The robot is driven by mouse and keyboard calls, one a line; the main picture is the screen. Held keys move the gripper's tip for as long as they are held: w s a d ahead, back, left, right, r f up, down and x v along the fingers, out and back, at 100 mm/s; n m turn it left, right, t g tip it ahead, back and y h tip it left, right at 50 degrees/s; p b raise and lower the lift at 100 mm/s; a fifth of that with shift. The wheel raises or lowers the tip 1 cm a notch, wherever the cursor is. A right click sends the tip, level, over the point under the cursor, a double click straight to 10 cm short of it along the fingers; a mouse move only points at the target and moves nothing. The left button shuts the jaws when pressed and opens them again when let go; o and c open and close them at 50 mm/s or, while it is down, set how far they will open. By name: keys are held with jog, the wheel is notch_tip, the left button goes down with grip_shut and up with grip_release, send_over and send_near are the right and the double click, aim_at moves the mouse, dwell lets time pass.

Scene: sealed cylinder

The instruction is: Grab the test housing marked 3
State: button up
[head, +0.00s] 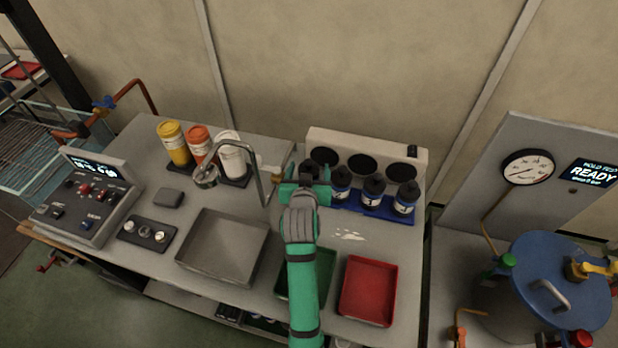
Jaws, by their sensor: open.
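Several dark housings with white labels stand in a row in a blue rack (372,207) at the back of the bench. Three show clearly: a left one (341,184), a middle one (373,191) and a right one (406,197). Another dark top shows just behind my gripper, mostly hidden by it. The label marks are too small to read, so I cannot tell which is marked 3. My green gripper (304,186) is open at the left end of the rack. I cannot tell whether it touches the partly hidden housing.
A panel with round black openings (362,165) stands behind the rack. A green tray (322,275), partly under my arm, a red tray (368,290) and a grey basin (222,248) lie in front. A curved tap (250,150) rises left of my gripper. A blue-lidded vessel (560,275) stands right.

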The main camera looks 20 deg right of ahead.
jog(key=shift+r, duration=0.1)
jog(key=c, duration=1.6)
